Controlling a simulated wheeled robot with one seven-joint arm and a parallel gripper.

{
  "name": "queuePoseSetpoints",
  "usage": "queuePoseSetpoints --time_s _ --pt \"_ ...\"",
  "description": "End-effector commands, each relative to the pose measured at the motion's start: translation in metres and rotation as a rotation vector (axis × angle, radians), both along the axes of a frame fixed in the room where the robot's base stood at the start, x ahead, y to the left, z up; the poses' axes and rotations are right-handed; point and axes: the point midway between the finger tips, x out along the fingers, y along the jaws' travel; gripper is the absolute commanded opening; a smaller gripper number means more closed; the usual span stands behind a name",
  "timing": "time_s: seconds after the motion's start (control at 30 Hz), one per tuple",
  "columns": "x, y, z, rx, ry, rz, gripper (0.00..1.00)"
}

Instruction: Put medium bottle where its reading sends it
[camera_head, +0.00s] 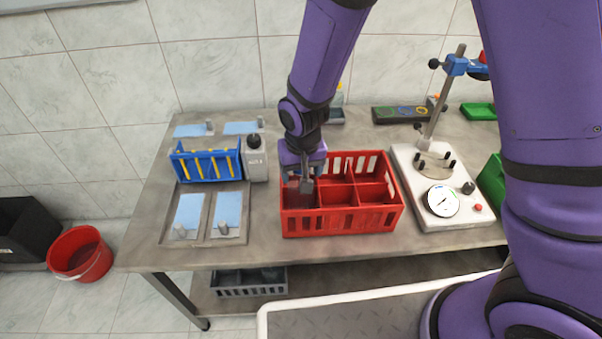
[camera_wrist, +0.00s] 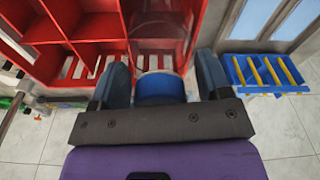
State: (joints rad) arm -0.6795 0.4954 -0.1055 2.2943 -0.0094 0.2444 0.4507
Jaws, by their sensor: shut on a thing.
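My gripper (camera_head: 305,184) points down over the left end of the red divided crate (camera_head: 342,224). In the wrist view my gripper (camera_wrist: 160,78) is shut on the blue cap (camera_wrist: 160,90) of a bottle. The bottle's pale, clear-looking body shows only slightly past the cap, by a left-end compartment of the crate. I cannot tell whether its base touches the crate floor. In the head view the bottle is mostly hidden by my gripper and the crate. The white tester (camera_head: 429,215) with a round dial (camera_head: 443,201) stands to the right; its reading is too small to tell.
A blue rack (camera_head: 208,172) with yellow dividers and a white bottle with a black cap (camera_head: 255,160) stand left of the crate. Trays with light-blue pads (camera_head: 189,212) lie in front of the rack. A red bucket (camera_head: 80,254) is on the floor.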

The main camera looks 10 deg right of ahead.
Motion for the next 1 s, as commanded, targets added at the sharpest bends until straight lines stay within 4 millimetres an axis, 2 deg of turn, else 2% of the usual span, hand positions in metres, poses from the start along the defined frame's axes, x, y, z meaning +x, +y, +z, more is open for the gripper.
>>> queuePoseSetpoints --time_s 0.1,0.47,0.5,0.6,1.0 --pt "-0.0001 -0.0001 -0.0120 0.000 0.001 0.000 0.03" --pt "0.0000 -0.0002 -0.0153 0.000 0.000 0.000 0.03" --pt "-0.0003 -0.0004 -0.0162 0.000 0.001 0.000 0.73" --pt "-0.0002 -0.0003 -0.0158 0.000 0.001 0.000 0.96" --pt "-0.0002 0.0000 -0.0092 0.001 -0.002 0.000 0.96"
